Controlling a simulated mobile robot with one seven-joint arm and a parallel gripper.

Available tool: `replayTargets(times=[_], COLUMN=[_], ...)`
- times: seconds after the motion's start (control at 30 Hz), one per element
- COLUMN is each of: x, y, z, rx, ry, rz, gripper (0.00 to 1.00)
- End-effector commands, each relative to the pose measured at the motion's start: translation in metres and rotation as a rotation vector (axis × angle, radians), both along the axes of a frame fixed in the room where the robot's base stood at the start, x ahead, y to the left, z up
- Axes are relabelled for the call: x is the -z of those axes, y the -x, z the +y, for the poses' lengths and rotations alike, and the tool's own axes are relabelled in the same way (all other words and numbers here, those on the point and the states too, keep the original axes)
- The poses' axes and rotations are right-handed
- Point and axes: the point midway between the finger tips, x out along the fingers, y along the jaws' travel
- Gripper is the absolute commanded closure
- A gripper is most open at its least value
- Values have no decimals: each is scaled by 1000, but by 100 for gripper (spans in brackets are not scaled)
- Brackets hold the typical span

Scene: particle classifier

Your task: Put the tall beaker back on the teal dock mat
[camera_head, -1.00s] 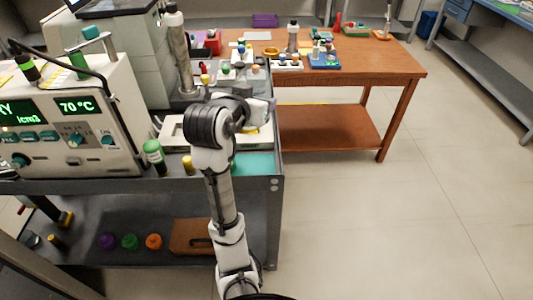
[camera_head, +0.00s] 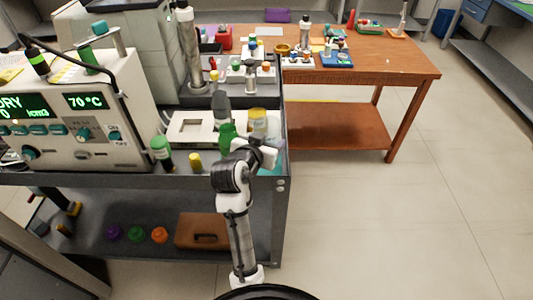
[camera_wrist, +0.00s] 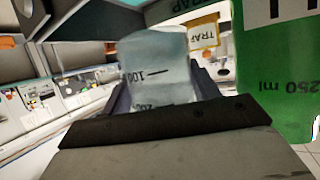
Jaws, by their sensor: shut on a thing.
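The tall beaker (camera_wrist: 155,68) is clear, with 100 and 200 marks, and stands between my gripper's (camera_wrist: 160,84) dark fingers in the wrist view. My gripper is shut on it. In the head view, my wrist hides most of the gripper, and I cannot clearly make out the beaker. The teal dock mat (camera_head: 270,165) shows partly at the right end of the cart top, beside and behind my wrist. I cannot tell whether the beaker touches it.
A green bottle (camera_head: 227,138), marked 250 ml in the wrist view (camera_wrist: 278,75), stands close beside the gripper. A yellow-topped jar (camera_head: 257,121) and a grey bottle (camera_head: 221,107) stand behind. The wooden table (camera_head: 385,65) lies beyond.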

Motion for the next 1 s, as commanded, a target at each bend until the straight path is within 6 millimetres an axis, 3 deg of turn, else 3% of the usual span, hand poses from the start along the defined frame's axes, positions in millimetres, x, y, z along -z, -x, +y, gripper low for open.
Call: replayTargets(times=[0.43,0.9,0.93,1.0], x=[48,58,57,57], y=[0,0,0,0], z=[0,0,0,0], rx=[0,0,0,0], ry=[2,0,0,0], rz=[1,-2,-1,-1], gripper=[73,73,36,31])
